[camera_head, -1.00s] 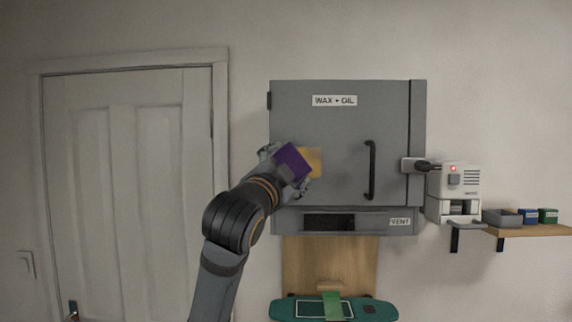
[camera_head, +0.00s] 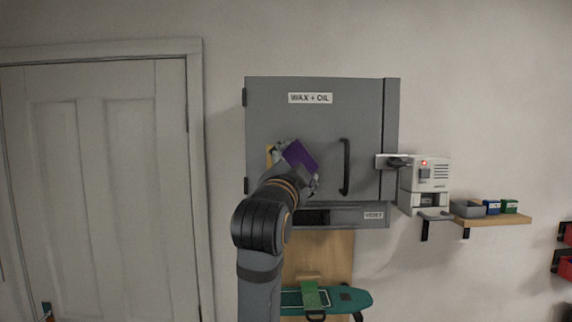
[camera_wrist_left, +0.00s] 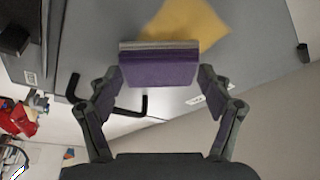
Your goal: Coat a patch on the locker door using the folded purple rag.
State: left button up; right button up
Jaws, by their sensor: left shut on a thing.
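The grey locker door (camera_head: 300,120) carries a "WAX + OIL" label and a black bar handle (camera_head: 346,167). A yellow patch (camera_head: 269,155) shows on the door's left part, partly hidden behind my left gripper. It also shows in the left wrist view (camera_wrist_left: 185,22), beyond the rag. My left gripper (camera_head: 297,165) is shut on the folded purple rag (camera_head: 302,156), held in front of the door between patch and handle. In the left wrist view the rag (camera_wrist_left: 160,70) sits between both fingers. I cannot tell whether it touches the door. My right gripper is out of view.
A white device (camera_head: 426,175) with a red light stands right of the locker. A wooden shelf (camera_head: 500,219) with small containers is further right. A teal board (camera_head: 345,299) lies below the locker. A white door (camera_head: 110,190) is at the left.

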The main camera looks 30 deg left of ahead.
pick_arm(q)
jog(key=shift+s+a, duration=0.6)
jog(key=shift+a, duration=0.35)
jog(key=s+a+b, duration=0.1)
jog(key=a+b, duration=0.1)
jog(key=shift+s+a+f, duration=0.15)
jog(key=shift+s+a, duration=0.2)
jog(key=shift+a, duration=0.05)
jog(key=shift+s+a+b, duration=0.5)
jog(key=shift+a+b, duration=0.3)
jog(key=shift+s+a, duration=0.15)
jog(key=shift+a, duration=0.15)
jog(key=shift+d, duration=0.1)
